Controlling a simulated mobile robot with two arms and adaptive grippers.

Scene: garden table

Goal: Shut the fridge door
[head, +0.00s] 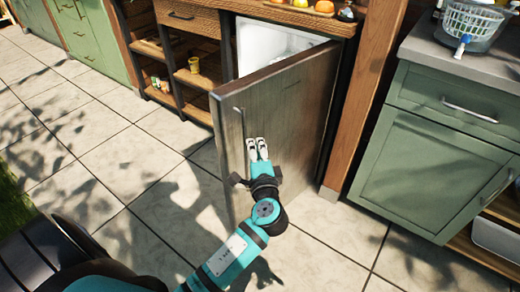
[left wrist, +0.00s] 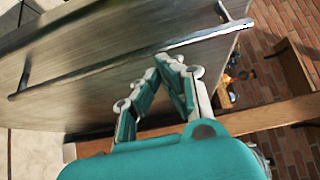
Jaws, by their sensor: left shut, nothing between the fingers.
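The fridge door (head: 285,105) is a grey-brown panel standing partly open, swung outward from the cabinet. Its outer face is toward me, and the white fridge interior (head: 268,42) shows behind its top edge. A slim vertical handle (head: 243,130) is near the door's free edge. My left gripper (head: 257,142) is shut and empty, in front of the outer face beside the handle. In the left wrist view the door (left wrist: 95,75) fills much of the picture, with its bar handle (left wrist: 150,52) and the shut fingers (left wrist: 170,62) close to the panel. Whether they touch it is unclear. My right gripper is not in view.
Small items (head: 324,7) sit on the wooden top. The tiled floor (head: 100,165) before the door is clear.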

